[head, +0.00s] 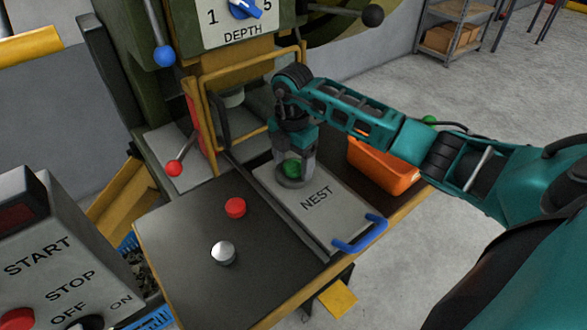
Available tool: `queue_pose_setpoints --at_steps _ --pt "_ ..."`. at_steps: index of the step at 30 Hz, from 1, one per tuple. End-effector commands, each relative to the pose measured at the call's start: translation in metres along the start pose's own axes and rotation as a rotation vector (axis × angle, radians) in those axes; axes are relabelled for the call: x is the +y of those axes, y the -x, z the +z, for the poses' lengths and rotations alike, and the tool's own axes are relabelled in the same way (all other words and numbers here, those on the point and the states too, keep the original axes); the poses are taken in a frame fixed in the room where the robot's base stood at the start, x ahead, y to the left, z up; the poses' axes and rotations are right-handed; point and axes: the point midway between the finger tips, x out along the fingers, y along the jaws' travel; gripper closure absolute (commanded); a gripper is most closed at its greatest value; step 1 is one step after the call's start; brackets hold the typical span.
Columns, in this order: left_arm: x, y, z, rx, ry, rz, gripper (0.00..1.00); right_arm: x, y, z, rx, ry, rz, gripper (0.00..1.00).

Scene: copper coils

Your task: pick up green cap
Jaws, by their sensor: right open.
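The green cap (291,170) sits at the NEST plate (318,207), above a round grey base near the plate's left end. My right gripper (294,167) points down over the cap, with its grey fingers open around it. The fingers hide part of the cap, and I cannot tell whether they touch it. My left gripper is not in view.
A red cap (235,208) and a silver cap (223,253) stand on the dark table (180,235). An orange bin (385,168) stands right of the plate, partly behind my arm. A yellow-framed press guard (207,125) rises behind. A blue handle (360,235) edges the plate.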

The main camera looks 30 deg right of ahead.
Motion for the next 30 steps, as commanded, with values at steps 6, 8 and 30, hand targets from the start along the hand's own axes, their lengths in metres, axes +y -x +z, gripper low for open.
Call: queue_pose_setpoints --at_steps 6,8,30 --pt "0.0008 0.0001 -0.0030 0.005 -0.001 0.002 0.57 0.0002 -0.0002 0.0002 0.000 0.000 0.001 0.26" --pt "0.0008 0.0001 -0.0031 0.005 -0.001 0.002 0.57 0.0002 -0.0001 0.0002 0.000 0.000 0.001 0.32" --pt "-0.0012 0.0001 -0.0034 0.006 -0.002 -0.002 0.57 0.0002 0.0005 0.0003 0.000 0.000 0.001 0.84"
